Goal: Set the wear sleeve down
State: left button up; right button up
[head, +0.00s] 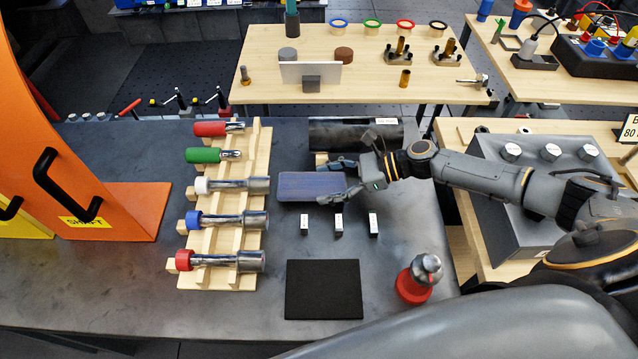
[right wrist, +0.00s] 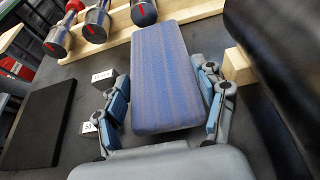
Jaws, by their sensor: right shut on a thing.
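My right gripper (head: 322,182) is shut on a flat blue slab with fine streaks (head: 305,188), one finger along each long side. In the right wrist view the slab (right wrist: 168,75) sticks out past the fingers, its near end close to the palm. I cannot tell from the head view how far it is above the grey bench. No thing in view is clearly marked as the wear sleeve; I cannot tell if the slab is it. A black square mat (head: 323,290) lies bare on the bench in front. My left gripper is out of view.
A wooden rack (head: 222,240) with several coloured-handled tools stands left of the slab. A dark cylinder (head: 340,132) lies behind the gripper. Small labelled blocks (head: 338,225) stand between slab and mat. A red-based bottle (head: 412,285) stands right of the mat.

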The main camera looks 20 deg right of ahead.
jog(key=shift+w+a+f, duration=0.25)
jog(key=shift+a+f, duration=0.2)
jog(key=shift+w+a+f, duration=0.2)
jog(key=shift+a+f, duration=0.2)
jog(key=shift+a, duration=0.05)
jog(key=o, duration=1.2)
jog(key=shift+f, duration=0.1)
